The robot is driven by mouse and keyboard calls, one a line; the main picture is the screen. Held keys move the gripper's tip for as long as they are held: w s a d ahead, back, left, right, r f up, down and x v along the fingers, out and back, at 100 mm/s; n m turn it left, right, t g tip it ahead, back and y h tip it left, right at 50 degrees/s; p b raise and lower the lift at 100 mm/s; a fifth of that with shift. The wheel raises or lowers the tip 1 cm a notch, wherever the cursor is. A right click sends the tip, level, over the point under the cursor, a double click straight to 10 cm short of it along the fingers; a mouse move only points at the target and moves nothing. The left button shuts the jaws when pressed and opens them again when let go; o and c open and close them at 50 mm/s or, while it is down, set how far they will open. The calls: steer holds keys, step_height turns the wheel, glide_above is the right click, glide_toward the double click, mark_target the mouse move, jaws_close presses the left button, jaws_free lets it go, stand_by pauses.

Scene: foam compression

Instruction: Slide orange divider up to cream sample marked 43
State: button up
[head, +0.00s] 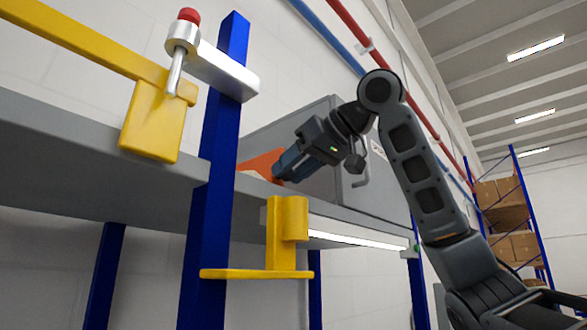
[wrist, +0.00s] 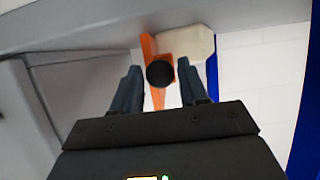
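The orange divider (head: 260,163) stands on the grey shelf in the head view, just past my gripper (head: 283,174). In the wrist view the orange divider (wrist: 148,48) runs between my two fingers, with a dark round knob (wrist: 160,74) on it. My gripper (wrist: 158,84) is open, one finger on each side of the knob, with a gap showing at both sides. A cream block (wrist: 196,44) lies right beside the divider; no marking on it can be read. I cannot tell whether divider and block touch.
The grey shelf (head: 90,150) has blue posts (head: 215,150). A yellow bracket with a red-topped pin (head: 187,16) hangs at its front, and another yellow bracket (head: 285,240) sits lower. A grey cabinet (head: 325,150) stands behind my gripper. Boxes (head: 505,200) fill a far rack.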

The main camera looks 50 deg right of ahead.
steer(key=shift+s, duration=0.1)
steer(key=b+v, duration=0.1)
steer(key=v, duration=0.6)
steer(key=shift+s+r, duration=0.2)
steer(key=shift+s, duration=0.1)
stand_by(0.3)
